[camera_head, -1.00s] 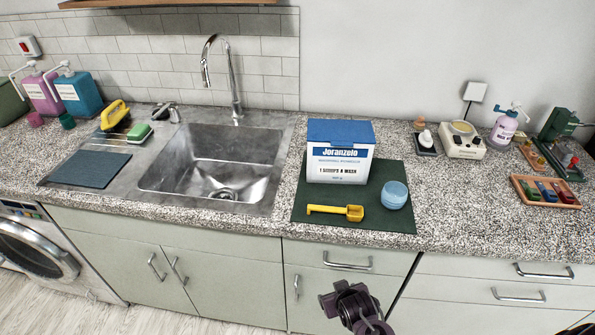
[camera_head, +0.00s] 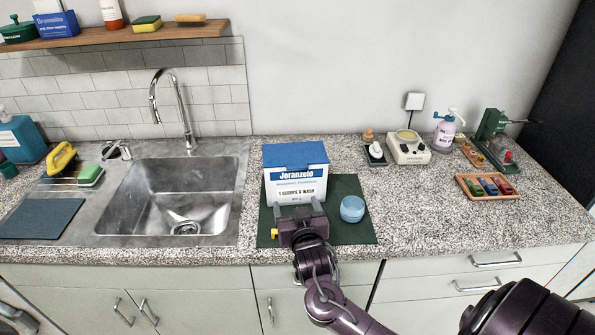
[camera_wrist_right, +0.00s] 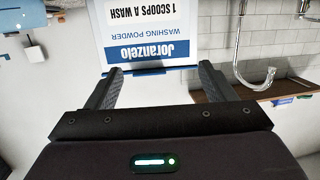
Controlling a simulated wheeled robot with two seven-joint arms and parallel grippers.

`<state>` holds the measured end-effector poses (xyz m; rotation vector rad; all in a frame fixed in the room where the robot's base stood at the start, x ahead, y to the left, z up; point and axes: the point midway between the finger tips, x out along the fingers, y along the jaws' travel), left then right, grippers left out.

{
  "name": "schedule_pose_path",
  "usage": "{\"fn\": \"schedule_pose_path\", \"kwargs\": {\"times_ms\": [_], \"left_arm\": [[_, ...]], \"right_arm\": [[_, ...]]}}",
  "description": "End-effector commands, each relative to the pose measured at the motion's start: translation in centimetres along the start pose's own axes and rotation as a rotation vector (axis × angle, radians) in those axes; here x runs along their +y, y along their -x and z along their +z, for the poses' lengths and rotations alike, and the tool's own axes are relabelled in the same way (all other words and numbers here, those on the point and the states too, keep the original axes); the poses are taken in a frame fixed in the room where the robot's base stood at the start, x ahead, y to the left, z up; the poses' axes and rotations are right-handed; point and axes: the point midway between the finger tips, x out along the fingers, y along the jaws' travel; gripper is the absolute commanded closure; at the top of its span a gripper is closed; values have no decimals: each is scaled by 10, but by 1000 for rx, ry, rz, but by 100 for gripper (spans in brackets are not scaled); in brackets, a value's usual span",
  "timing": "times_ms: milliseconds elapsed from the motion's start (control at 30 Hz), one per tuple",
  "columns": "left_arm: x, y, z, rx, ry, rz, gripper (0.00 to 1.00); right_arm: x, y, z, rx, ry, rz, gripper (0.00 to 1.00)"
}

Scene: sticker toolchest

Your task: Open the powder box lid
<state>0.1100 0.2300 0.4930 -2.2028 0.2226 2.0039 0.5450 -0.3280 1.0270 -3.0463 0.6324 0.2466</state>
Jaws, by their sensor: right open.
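The white powder box (camera_head: 296,187) with blue "Joranzelo" print stands upright on the dark green mat (camera_head: 352,233). Its blue lid (camera_head: 295,155) is down on top. My right gripper (camera_head: 299,211) is in front of the box's lower front face, with its jaws open. In the right wrist view the box (camera_wrist_right: 152,30) appears upside down beyond the two spread fingers (camera_wrist_right: 157,85), with the lid edge (camera_wrist_right: 150,71) between them. Nothing is held between the fingers. The yellow scoop (camera_head: 274,233) is mostly hidden behind my right gripper. My left gripper is not in view.
A blue round container (camera_head: 352,208) stands on the mat right of the box. The steel sink (camera_head: 165,205) lies to the left. A small device (camera_head: 409,148), a pump bottle (camera_head: 445,133) and an orange tray (camera_head: 487,195) stand at the right. The counter between has free room.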

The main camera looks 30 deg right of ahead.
Motion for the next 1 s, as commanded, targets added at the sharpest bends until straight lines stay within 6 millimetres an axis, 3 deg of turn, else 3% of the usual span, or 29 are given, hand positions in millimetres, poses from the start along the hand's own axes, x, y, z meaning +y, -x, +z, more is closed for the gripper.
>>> {"fn": "schedule_pose_path", "kwargs": {"times_ms": [100,233,700,1000], "left_arm": [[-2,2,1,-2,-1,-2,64],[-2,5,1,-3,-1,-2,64],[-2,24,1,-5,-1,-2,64],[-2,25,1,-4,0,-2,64]], "right_arm": [[12,-8,-28,121,-11,44,24],[18,-15,-39,164,-16,60,24],[21,-79,-49,161,-15,58,24],[21,-86,-48,159,-16,58,24]]}}
